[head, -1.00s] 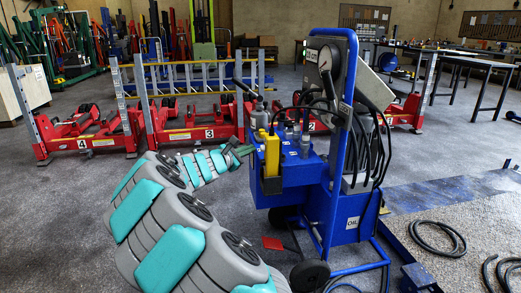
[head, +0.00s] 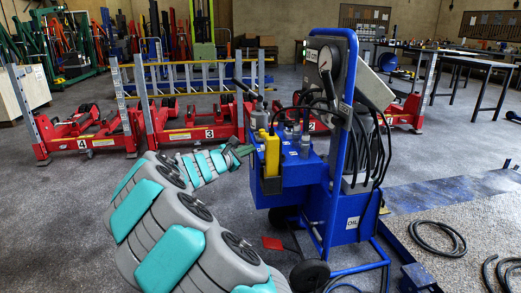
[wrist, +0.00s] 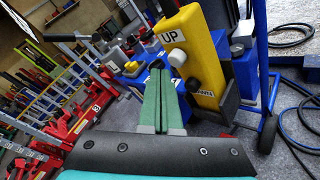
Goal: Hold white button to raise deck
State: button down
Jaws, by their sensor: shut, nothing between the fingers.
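A yellow hand control (head: 271,156) hangs upright in a dark holder on the blue trolley unit (head: 351,213). In the wrist view the yellow control (wrist: 196,50) is tilted, with an "UP" label (wrist: 172,36). The white button (wrist: 177,58) sticks out below that label. A second button (wrist: 193,85) sits lower, beside another label. My gripper (wrist: 159,72) has its green fingers together, with tips close to the white button; I cannot tell whether they touch it. In the head view my gripper (head: 247,149) is just left of the control. I cannot tell for sure which surface is the deck.
A pressure gauge (head: 325,58) and black hoses top the blue unit. A speckled, blue-edged surface (head: 480,217) with a coiled hose (head: 438,240) lies at right. Red jacks (head: 202,132) stand behind my arm. Open grey floor lies at the left.

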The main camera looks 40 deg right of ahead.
jog(key=shift+s+d, duration=0.1)
jog(key=shift+d, duration=0.05)
jog(key=shift+s+d, duration=0.15)
jog(key=shift+d, duration=0.05)
dwell(0.3)
jog(key=shift+s+d+b, duration=0.3)
jog(key=shift+d, duration=0.2)
dwell(3.3)
dwell(1.1)
jog(key=shift+w+a+p, duration=0.4)
jog(key=shift+w+a, duration=0.15)
jog(key=shift+a, duration=0.3)
jog(key=shift+w+a+p, duration=0.35)
jog(key=shift+w+a, duration=0.1)
jog(key=shift+a, duration=0.25)
jog(key=shift+w+a+p, duration=0.3)
jog(key=shift+w+a, duration=0.1)
jog(key=shift+a, duration=0.35)
jog(key=shift+w+a+p, duration=0.35)
jog(key=shift+w+a, duration=0.1)
jog(key=shift+a, duration=0.25)
